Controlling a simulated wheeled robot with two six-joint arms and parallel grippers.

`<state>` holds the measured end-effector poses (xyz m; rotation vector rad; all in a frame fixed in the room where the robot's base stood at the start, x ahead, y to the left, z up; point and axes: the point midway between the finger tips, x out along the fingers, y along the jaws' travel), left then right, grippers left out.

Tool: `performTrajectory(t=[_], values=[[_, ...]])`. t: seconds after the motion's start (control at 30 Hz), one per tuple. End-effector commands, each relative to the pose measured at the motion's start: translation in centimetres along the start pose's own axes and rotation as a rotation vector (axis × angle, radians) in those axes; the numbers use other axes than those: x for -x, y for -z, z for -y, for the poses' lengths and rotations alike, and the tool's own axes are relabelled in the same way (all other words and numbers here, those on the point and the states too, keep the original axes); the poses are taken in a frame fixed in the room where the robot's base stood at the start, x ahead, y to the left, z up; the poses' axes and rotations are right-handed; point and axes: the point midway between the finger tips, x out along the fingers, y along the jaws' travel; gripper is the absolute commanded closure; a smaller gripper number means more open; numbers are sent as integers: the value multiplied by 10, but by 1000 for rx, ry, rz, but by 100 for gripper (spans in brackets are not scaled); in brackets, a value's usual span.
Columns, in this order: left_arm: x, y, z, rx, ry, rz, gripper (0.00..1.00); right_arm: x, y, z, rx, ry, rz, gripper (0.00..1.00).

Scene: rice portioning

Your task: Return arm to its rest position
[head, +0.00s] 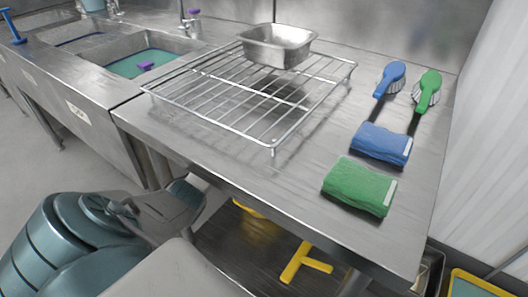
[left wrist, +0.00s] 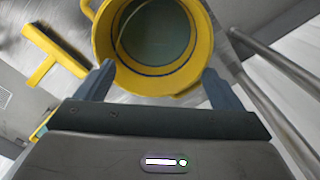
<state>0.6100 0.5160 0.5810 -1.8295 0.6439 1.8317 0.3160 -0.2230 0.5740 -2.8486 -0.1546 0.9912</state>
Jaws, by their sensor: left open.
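My left arm shows at the lower left of the head view, low in front of the steel table's front edge. In the left wrist view my left gripper (left wrist: 160,88) is open, with its two dark fingers spread wide apart. Nothing is held between them. A round yellow bucket (left wrist: 103,45) with a dark inside lies beyond the fingertips; I cannot tell how far below. My right gripper is in neither view.
A wire rack (head: 190,105) with a metal pan (head: 275,45) stands on the steel table (head: 240,170). A blue brush (head: 391,76), green brush (head: 428,88), blue cloth (head: 381,144) and green cloth (head: 358,187) lie at right. A yellow squeegee (head: 305,262) is under the table.

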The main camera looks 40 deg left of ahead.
Motion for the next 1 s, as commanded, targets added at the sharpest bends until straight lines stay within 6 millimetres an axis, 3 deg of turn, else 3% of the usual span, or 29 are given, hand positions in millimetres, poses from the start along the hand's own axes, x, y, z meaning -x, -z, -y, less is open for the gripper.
performTrajectory(t=[0.03, 0.2, 0.77, 0.87, 1.0], values=[[10, 0, 1, -1, 3, -2, 12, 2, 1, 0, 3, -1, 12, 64], [21, 1, 0, -1, 1, -2, 12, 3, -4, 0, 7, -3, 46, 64], [18, 1, -3, 0, 2, 1, 12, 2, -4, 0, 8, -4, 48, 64], [4, 1, -19, 6, 15, 9, 12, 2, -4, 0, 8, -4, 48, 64], [-33, 2, -71, 32, 56, 14, 12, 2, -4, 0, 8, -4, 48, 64]])
